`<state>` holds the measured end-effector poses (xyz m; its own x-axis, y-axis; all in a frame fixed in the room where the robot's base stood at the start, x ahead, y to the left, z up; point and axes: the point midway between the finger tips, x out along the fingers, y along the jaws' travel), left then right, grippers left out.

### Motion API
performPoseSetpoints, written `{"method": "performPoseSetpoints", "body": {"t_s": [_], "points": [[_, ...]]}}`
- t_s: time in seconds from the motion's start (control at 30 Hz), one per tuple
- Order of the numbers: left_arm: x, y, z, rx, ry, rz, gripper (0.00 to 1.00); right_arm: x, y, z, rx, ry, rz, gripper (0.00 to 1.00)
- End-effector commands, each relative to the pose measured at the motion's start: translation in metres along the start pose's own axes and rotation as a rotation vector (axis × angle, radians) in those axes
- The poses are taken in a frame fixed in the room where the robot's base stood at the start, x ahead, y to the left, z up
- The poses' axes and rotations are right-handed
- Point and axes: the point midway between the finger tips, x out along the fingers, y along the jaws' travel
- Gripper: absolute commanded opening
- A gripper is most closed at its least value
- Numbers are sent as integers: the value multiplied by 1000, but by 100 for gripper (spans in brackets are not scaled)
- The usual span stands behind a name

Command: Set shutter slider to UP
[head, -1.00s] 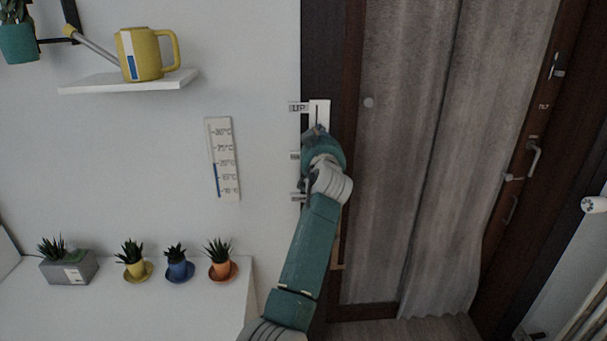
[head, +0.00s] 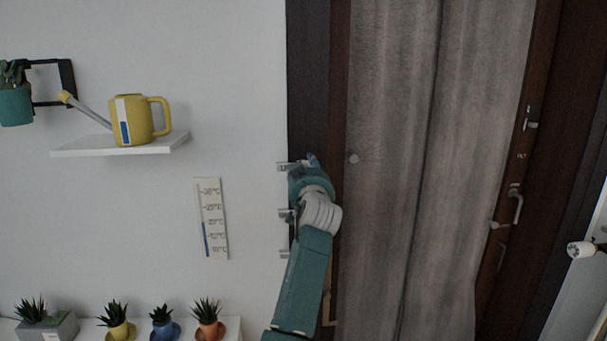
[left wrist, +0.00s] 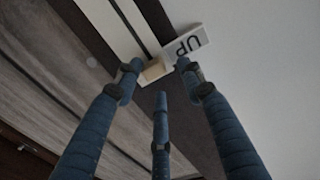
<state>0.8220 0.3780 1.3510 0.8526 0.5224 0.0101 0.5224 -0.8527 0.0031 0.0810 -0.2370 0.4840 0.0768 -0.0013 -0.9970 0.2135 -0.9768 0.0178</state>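The shutter slider's panel is mostly hidden behind my left gripper (head: 308,165) in the head view. In the left wrist view, a pale slider knob (left wrist: 153,71) sits at the end of a dark slot in the white slider panel (left wrist: 112,28). The UP label (left wrist: 187,43) is beside it; its plate also shows in the head view (head: 285,166). My left gripper's blue fingers (left wrist: 159,78) are spread around the knob, with a visible gap on the right. Contact on the left is unclear. My right gripper is not in view.
Two lower label plates (head: 286,213) line the wall beside my arm. A thermometer (head: 211,218) hangs left of them. A shelf (head: 85,148) holds a yellow watering can (head: 133,118). Potted plants stand at the lower left.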

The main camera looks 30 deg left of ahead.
Motion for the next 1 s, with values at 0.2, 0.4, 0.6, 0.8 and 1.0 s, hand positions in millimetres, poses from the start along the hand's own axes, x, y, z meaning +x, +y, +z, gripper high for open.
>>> {"method": "performPoseSetpoints", "body": {"t_s": [0.2,0.4,0.6,0.8,1.0], "points": [[0,1,2,0,-4,2,41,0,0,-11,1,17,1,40],[-9,2,5,1,-7,3,41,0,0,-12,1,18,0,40],[-41,4,4,-1,-6,4,41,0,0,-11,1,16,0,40],[-68,4,2,0,-4,5,41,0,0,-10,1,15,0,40],[-76,4,2,0,-4,4,41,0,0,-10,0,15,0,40]]}}
